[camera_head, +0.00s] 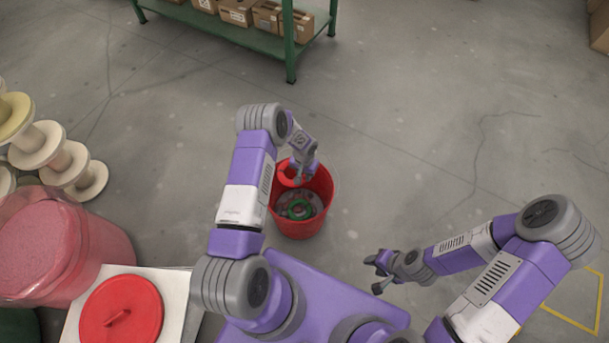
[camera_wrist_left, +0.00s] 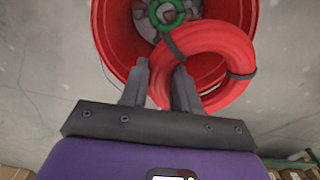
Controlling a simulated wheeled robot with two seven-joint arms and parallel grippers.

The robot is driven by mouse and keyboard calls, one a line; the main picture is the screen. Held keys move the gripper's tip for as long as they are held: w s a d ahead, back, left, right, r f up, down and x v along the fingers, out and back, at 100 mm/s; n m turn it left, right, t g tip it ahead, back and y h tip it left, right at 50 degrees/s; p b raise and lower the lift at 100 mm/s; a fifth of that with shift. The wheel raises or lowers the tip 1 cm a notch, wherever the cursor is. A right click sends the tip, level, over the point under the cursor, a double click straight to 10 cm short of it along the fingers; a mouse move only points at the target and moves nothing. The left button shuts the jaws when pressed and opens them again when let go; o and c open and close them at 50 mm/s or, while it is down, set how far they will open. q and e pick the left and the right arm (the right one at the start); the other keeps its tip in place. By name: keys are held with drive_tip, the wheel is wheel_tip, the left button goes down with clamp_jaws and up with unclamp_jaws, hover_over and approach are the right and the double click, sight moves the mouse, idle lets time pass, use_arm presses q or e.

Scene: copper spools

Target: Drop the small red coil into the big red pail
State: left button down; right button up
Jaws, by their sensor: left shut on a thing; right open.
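My left gripper (camera_head: 302,172) is shut on the small red coil (camera_wrist_left: 212,52), a ring with dark ties. In the left wrist view the left gripper (camera_wrist_left: 162,75) has the coil between its fingers. The coil (camera_head: 287,174) is held over the mouth of the big red pail (camera_head: 299,228), near its far left rim. The pail also shows in the left wrist view (camera_wrist_left: 103,32), behind the coil. A green coil (camera_head: 301,209) and greyish items lie inside the pail. My right gripper (camera_head: 378,274) is open and empty, to the right of the pail.
A red lid (camera_head: 121,312) lies on a white surface (camera_head: 177,290) at lower left, beside a translucent pink bucket (camera_head: 75,252). Pale spools (camera_head: 66,163) stand at the left. A green shelf (camera_head: 219,27) with cardboard boxes (camera_head: 238,12) is at the back. Floor right of the pail is clear.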

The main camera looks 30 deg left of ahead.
use_arm(q)
wheel_tip(320, 180, down, 6)
drive_tip(key=b, duration=0.3)
drive_tip(key=shift+r+b, duration=0.2)
drive_tip(key=shift+b, duration=0.1)
drive_tip(key=c, duration=0.8)
unclamp_jaws()
drive_tip(key=shift+o, duration=0.2)
wheel_tip(320, 180, up, 8)
drive_tip(key=p, duration=0.3)
drive_tip(key=shift+f, duration=0.2)
drive_tip(key=shift+d, duration=0.1)
